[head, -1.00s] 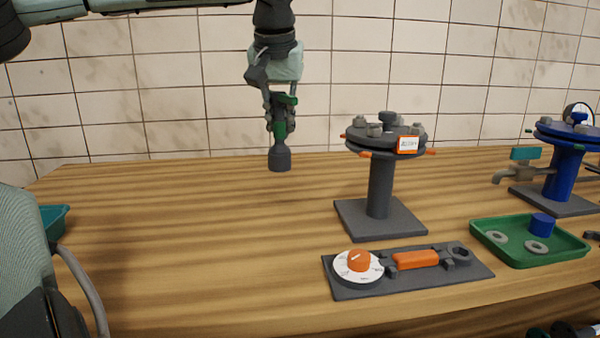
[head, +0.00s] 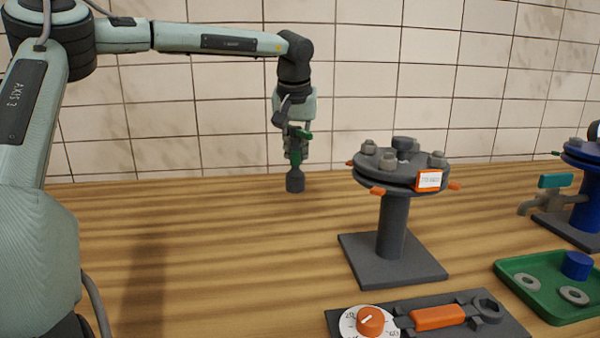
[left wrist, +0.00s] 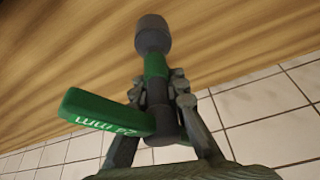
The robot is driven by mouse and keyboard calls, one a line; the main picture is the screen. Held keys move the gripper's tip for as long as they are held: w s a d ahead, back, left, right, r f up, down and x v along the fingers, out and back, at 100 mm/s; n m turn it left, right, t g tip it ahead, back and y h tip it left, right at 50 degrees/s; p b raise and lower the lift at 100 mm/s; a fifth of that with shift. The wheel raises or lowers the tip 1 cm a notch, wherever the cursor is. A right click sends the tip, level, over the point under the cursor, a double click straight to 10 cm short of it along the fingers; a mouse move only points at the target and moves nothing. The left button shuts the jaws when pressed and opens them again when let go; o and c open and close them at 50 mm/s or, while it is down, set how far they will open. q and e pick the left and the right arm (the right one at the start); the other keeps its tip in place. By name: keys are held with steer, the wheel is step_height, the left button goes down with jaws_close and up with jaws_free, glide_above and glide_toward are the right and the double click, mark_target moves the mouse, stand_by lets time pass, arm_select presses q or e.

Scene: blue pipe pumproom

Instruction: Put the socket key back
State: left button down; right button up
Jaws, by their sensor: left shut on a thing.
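The socket key (head: 296,182) has a dark grey socket at its lower end, a green band and a green crossbar handle. In the head view it hangs upright, socket down, near the back of the bench by the tiled wall. My left gripper (head: 296,150) is shut on its shaft, just under the handle. The left wrist view shows the key (left wrist: 153,40) between the fingers of my left gripper (left wrist: 165,95), with white lettering on the handle. Whether the socket touches the bench top is hard to tell. My right gripper is not in view.
A grey flange stand (head: 393,225) with bolts and orange pins is right of the key. In front of it lies a dark tray (head: 470,325) with an orange-handled tool and a dial. A green tray (head: 530,300) and blue stand (head: 585,205) are further right. Bench left of centre is clear.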

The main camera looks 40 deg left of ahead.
arm_select(q)
steer(key=shift+w+p+x, duration=0.15)
steer(key=shift+w+x, duration=0.05)
steer(key=shift+x, duration=1.35)
steer(key=shift+w+p+x, duration=0.15)
steer(key=shift+x, duration=1.35)
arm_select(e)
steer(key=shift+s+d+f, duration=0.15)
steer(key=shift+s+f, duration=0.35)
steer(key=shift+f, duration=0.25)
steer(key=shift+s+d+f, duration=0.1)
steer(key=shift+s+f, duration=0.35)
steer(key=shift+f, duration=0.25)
arm_select(q)
steer(key=shift+d, duration=0.15)
steer(key=c, duration=1.6)
jaws_free()
steer(key=shift+o, duration=0.2)
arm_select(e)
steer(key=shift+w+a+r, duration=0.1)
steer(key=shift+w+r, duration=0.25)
